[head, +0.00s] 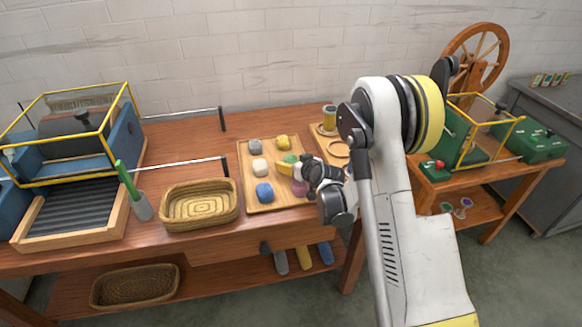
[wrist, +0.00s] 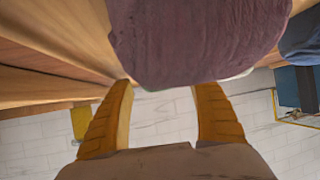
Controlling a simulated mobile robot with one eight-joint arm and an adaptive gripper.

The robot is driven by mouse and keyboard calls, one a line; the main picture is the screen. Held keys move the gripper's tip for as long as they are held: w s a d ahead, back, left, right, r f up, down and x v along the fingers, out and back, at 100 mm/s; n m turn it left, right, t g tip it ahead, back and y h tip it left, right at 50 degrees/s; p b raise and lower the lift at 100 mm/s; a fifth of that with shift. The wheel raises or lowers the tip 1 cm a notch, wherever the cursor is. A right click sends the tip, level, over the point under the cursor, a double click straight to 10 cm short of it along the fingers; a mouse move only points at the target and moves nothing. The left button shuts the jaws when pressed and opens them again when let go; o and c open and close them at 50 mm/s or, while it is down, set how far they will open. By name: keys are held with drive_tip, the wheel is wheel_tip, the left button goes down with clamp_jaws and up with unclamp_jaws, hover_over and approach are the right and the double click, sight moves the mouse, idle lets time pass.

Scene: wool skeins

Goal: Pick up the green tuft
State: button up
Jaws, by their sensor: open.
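The green tuft (head: 291,158) lies on the wooden tray (head: 245,176) in the right column, partly hidden behind my gripper (head: 292,168). My gripper reaches in from the right, low over the tray, with its yellow fingers beside the green tuft; I cannot tell whether they touch it. A large purple tuft (wrist: 195,40) fills the top of that view, close to the camera.
The tray also holds a grey tuft (head: 255,146), a yellow tuft (head: 283,142), a white tuft (head: 260,167) and a blue tuft (head: 264,192). The purple tuft (head: 300,188) sits just in front of my gripper. A woven basket (head: 200,222) stands left of the tray.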

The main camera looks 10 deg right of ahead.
drive_tip(key=shift+x, duration=0.8)
drive_tip(key=c, duration=0.7)
drive_tip(key=shift+r, duration=0.15)
